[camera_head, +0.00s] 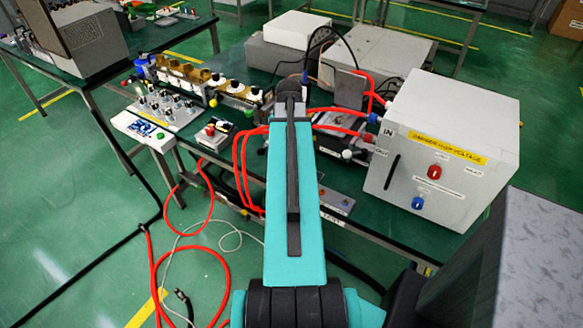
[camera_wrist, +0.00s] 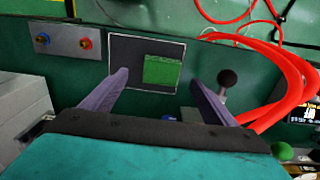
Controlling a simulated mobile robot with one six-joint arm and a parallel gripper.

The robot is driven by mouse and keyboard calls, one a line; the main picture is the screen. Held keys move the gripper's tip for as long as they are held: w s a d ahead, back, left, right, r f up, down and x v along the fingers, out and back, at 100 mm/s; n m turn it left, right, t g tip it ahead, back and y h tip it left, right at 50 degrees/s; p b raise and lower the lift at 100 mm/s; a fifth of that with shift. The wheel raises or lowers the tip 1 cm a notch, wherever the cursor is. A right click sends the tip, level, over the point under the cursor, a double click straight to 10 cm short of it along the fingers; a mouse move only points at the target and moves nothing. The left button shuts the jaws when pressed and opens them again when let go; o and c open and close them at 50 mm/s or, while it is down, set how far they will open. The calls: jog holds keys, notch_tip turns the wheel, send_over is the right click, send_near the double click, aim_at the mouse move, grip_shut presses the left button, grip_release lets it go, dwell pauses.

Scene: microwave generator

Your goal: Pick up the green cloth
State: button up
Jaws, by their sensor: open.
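The green cloth (camera_wrist: 160,70) is a small bright green square in the wrist view. It lies on the right part of a dark panel with a light border (camera_wrist: 124,53). My gripper (camera_wrist: 158,78) is open, and its two purple-grey fingers show on either side of the cloth without touching it. The space between the fingers looks empty. How far the fingertips are from the cloth is hard to tell. In the head view my teal arm reaches over the bench, and the cloth and the fingers are hidden behind it.
A black-knobbed lever (camera_wrist: 227,78) stands by the right finger, near thick red cables (camera_wrist: 285,75). A grey control box (camera_wrist: 65,41) is at the left. In the head view a white high-voltage box (camera_head: 440,150) stands right of my arm, and instruments (camera_head: 165,105) fill the left bench.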

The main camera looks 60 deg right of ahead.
jog(key=shift+w+d+f+p, duration=0.1)
jog(key=shift+f+p, duration=0.25)
jog(key=shift+f, duration=0.3)
jog(key=shift+w+d+f+p, duration=0.1)
jog(key=shift+f+p, duration=0.25)
jog(key=shift+f, duration=0.25)
jog(key=shift+f+p, duration=0.3)
jog(key=shift+f, duration=1.05)
jog(key=c, duration=1.1)
